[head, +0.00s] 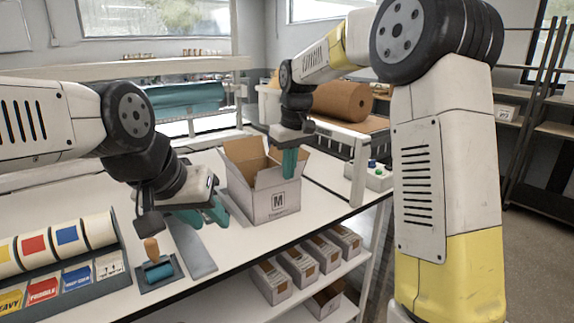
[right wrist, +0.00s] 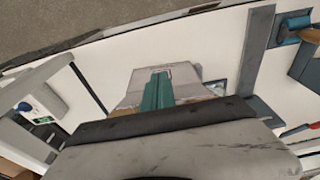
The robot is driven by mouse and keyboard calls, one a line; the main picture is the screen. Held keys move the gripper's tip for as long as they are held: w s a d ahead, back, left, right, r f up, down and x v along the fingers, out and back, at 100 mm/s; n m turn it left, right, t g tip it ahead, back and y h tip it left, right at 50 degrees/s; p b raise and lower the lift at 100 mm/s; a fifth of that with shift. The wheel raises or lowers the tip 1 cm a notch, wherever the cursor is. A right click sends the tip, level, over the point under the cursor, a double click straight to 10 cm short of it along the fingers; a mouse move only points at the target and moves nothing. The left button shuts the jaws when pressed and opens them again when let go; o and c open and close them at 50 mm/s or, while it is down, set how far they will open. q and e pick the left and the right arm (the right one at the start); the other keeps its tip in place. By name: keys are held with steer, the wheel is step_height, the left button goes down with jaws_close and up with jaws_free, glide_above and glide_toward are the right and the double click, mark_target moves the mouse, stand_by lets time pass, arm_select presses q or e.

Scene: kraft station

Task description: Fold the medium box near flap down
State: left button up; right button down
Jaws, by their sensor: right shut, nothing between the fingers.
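The medium box (head: 272,205), marked with an M, stands upright on the white table. A brown flap (head: 244,150) stands up at its back left; a pale panel (head: 238,209) slants outward at its lower left. I cannot tell exactly how the near flap lies. My right gripper (head: 290,163) is shut and empty, pointing down at the box's top right; contact is unclear. In the right wrist view its teal fingers (right wrist: 158,92) overlap a pale panel of the box (right wrist: 180,72). My left gripper (head: 203,213) is left of the box, its teal fingers apart and empty.
A wooden-handled tool (head: 153,250) sits in a holder at the table's front. A label rack (head: 70,268) is at left. A button panel (head: 375,176) and a brown paper roll (head: 343,101) are beyond the box. Several cartons (head: 297,262) fill the shelf below.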

steer(key=shift+w, duration=0.1)
glide_above(278, 184)
steer(key=shift+w+r, duration=0.1)
steer(key=shift+w, duration=0.1)
stand_by(0.6)
steer(key=shift+w+a+f, duration=0.35)
steer(key=shift+w+a, duration=0.15)
steer(key=shift+w, duration=0.25)
steer(key=shift+w+a+f, duration=0.3)
steer(key=shift+w+a, duration=0.15)
steer(key=shift+w, duration=0.3)
